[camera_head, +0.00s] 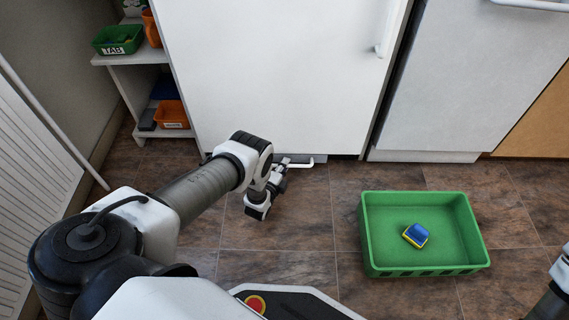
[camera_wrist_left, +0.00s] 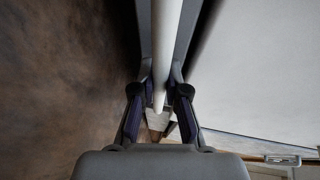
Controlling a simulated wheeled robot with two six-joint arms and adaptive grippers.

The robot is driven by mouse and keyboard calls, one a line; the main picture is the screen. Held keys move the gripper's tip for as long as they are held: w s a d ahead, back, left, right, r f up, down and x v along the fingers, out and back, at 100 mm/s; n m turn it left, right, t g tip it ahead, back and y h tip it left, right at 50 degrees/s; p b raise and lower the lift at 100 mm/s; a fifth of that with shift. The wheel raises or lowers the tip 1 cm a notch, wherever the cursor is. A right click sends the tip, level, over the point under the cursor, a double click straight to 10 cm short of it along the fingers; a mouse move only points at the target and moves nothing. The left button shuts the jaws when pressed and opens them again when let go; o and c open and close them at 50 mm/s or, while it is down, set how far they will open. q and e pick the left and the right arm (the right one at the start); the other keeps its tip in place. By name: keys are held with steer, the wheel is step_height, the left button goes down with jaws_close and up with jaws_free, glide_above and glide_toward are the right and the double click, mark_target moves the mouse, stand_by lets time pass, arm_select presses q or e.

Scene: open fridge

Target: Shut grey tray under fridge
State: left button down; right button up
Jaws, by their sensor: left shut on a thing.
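The grey tray (camera_wrist_left: 185,40) sits low under the white fridge (camera_head: 275,75). In the head view only a thin strip of its front shows below the fridge door, partly hidden by my left arm. Its white bar handle (camera_head: 303,165) sticks out at floor level. My left gripper (camera_head: 277,178) is down at this handle. In the left wrist view the handle (camera_wrist_left: 165,50) runs between the two fingers, and the gripper (camera_wrist_left: 160,108) is shut on it. My right gripper is not in view; only a bit of my right arm shows at the right edge.
A green crate (camera_head: 373,250) with a blue and yellow sponge (camera_head: 416,235) stands on the brown tiled floor to the right. A shelf (camera_head: 128,85) with green and orange bins is at the left. The floor between my left gripper and the crate is clear.

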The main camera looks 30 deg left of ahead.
arm_select(q)
steer(key=shift+w+f, duration=0.1)
steer(key=c, duration=1.5)
jaws_free()
steer(key=shift+o, duration=0.2)
steer(key=v, duration=1.2)
